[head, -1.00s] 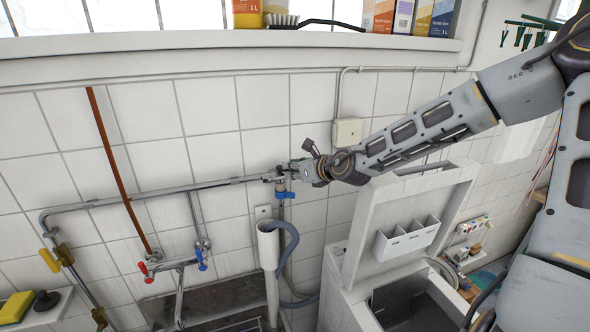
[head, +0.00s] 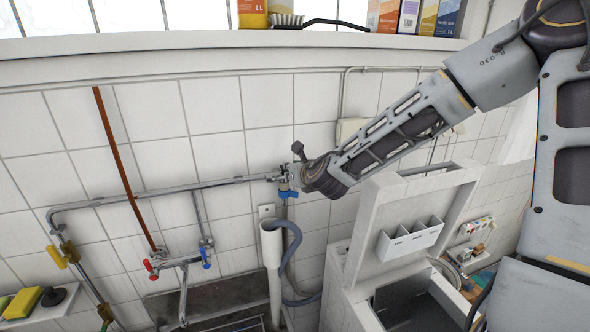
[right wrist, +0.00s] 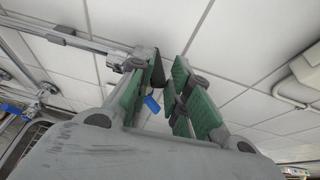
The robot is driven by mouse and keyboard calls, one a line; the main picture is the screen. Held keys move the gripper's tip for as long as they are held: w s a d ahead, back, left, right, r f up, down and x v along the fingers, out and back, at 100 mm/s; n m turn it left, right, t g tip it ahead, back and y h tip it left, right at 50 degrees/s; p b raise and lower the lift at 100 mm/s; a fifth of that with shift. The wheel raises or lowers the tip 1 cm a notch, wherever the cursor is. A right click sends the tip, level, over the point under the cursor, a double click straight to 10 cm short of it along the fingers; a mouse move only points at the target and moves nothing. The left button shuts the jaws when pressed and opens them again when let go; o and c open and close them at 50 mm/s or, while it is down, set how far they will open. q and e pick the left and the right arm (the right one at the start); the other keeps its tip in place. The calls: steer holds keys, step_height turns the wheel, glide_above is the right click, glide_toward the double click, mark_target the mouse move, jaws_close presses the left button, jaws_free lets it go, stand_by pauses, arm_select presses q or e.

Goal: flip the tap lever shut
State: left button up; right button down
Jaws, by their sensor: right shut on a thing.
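The tap (head: 284,180) is on the wall at the right end of the horizontal metal pipe. Its blue lever (head: 288,194) shows just below the gripper and looks crosswise to the tap's downward outlet. My right gripper (head: 289,178) is at the tap, with its fingertips largely hidden by the wrist. In the right wrist view, a blue piece of the lever (right wrist: 152,104) shows between the green-padded fingers of the gripper (right wrist: 156,92), which are shut on it. The exact contact is hard to see. My left gripper is not in view.
A grey hose and white standpipe (head: 271,243) stand just below the tap. A white washing machine with a raised lid (head: 358,232) is to the right. A mixer with red and blue knobs (head: 180,258) is at lower left. A shelf (head: 200,53) runs above.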

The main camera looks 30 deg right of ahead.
steer(key=m+h, duration=0.1)
steer(key=a+m+g+h+b, duration=0.1)
steer(key=m+h, duration=0.1)
steer(key=a+m+g+h, duration=0.1)
steer(key=h, duration=0.1)
steer(key=shift+w+r+m+b, duration=0.1)
steer(key=shift+w+m+b, duration=0.2)
steer(key=shift+m, duration=0.1)
steer(key=shift+a+h, duration=0.1)
steer(key=shift+h, duration=0.2)
stand_by(0.3)
steer(key=c, duration=1.5)
jaws_free()
steer(key=shift+c, duration=0.2)
steer(key=shift+o, duration=0.9)
steer(key=shift+w+a, duration=0.1)
steer(key=shift+a, duration=0.1)
steer(key=shift+s, duration=0.2)
